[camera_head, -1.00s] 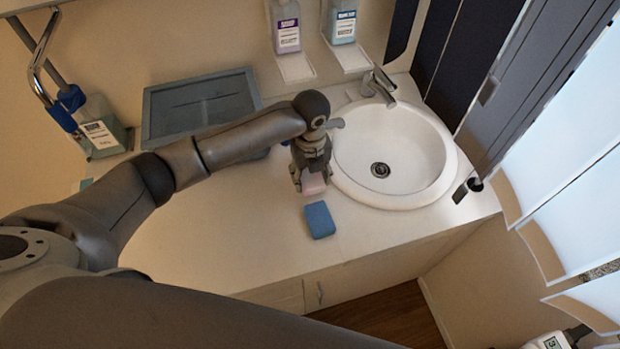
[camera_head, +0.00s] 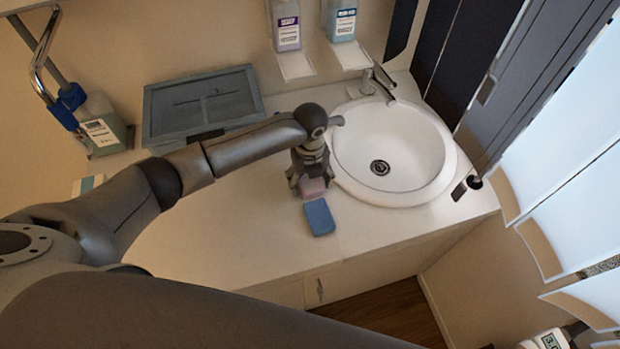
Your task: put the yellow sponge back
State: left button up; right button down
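No yellow sponge shows in the head view. A pink sponge (camera_head: 313,188) is at the fingertips of my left gripper (camera_head: 311,181), left of the sink. A blue sponge (camera_head: 319,217) lies flat on the counter just in front of the pink one, touching it or almost so. My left gripper points down, with its fingers around the back of the pink sponge. I cannot tell whether they are closed on it. The gripper hides part of that sponge. My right gripper is not in view.
A white sink (camera_head: 390,153) with a tap (camera_head: 378,82) is right of the gripper. A grey-blue tray (camera_head: 203,103) and a labelled bottle (camera_head: 102,126) stand at the back left. Two wall dispensers (camera_head: 286,27) (camera_head: 341,20) hang behind. The counter (camera_head: 245,225) is clear at front left.

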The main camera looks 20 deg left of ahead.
pick_arm(q)
jog(key=shift+r, duration=0.2)
notch_tip(320, 180, up, 12)
jog(key=b, duration=0.2)
dwell(0.4)
dwell(0.4)
